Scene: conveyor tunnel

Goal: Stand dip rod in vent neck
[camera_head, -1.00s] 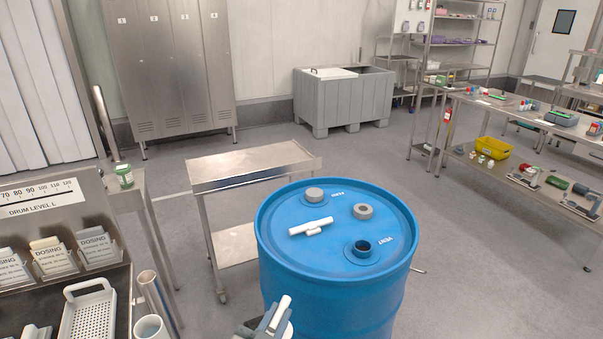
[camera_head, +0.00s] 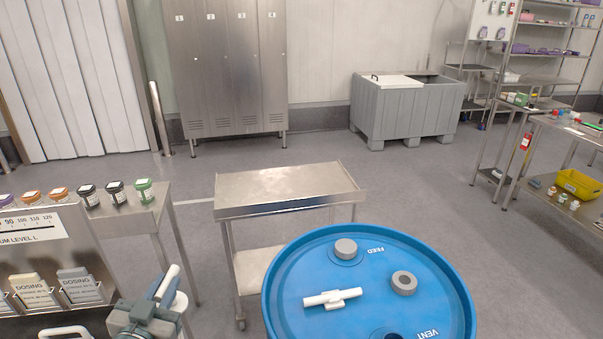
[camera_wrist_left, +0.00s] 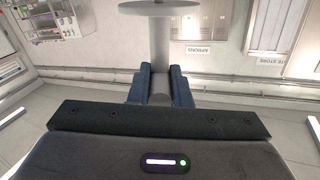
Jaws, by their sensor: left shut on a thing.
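My left gripper (camera_head: 168,282) is at the lower left of the head view, left of the blue drum (camera_head: 300,270) and apart from it. It is shut on a pale rod, apparently the dip rod (camera_head: 172,273). In the left wrist view the rod (camera_wrist_left: 160,42) stands between the jaws (camera_wrist_left: 161,76) and carries a flat round disc. Its full length cannot be seen. The vent neck (camera_head: 386,334) is in the drum top beside the word VENT, mostly cut off by the lower picture edge. My right gripper is not in view.
A white T-shaped piece (camera_head: 333,298), a grey ring (camera_head: 404,284) and a grey cap (camera_head: 346,249) by FEED are on the drum top. A steel cart (camera_head: 290,190) stands behind. A dosing rack (camera_head: 35,250) and several jars (camera_head: 116,191) are at left.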

